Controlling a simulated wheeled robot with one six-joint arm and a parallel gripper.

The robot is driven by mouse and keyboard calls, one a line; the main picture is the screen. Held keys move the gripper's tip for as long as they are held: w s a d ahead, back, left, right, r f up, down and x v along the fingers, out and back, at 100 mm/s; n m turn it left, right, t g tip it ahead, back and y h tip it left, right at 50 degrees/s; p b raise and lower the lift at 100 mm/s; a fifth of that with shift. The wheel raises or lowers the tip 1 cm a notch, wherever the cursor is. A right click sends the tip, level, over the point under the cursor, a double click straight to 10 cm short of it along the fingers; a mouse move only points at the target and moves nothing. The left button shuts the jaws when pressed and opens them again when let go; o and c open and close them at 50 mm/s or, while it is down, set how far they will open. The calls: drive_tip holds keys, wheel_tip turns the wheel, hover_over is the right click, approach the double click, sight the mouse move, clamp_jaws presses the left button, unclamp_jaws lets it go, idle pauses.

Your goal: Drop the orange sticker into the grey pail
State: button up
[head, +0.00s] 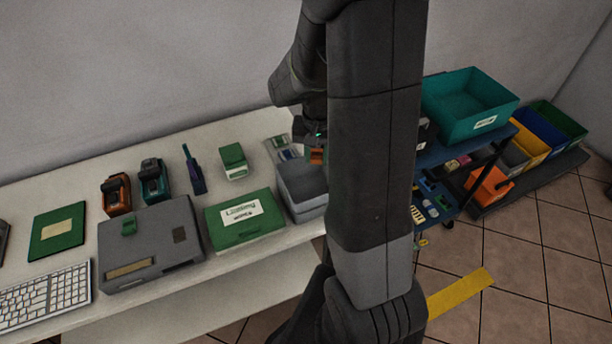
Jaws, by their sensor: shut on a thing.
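My gripper (314,146) is at the back right of the white table, partly hidden behind my own arm. It is shut on a small orange piece, the orange sticker (317,156), which shows just under the fingers. A grey box-shaped container (303,203) stands below and slightly in front of it at the table's right end; it may be the grey pail. My arm hides its right side, and I cannot see clearly into it. The sticker appears above the container's back edge; the exact height gap cannot be told.
A green box (245,235) with a white label and a grey case (150,260) stand left of the container. Staplers, small boxes and a keyboard (45,298) fill the table. A cart with a teal bin (468,117) and several coloured bins are at right.

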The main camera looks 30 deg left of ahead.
drive_tip(key=shift+f+b, duration=2.25)
drive_tip(key=shift+f, duration=0.7)
drive_tip(key=o, duration=0.9)
drive_tip(key=shift+r, duration=0.1)
wheel_tip(320, 180, up, 14)
drive_tip(key=shift+f, duration=0.15)
drive_tip(key=shift+f, duration=0.15)
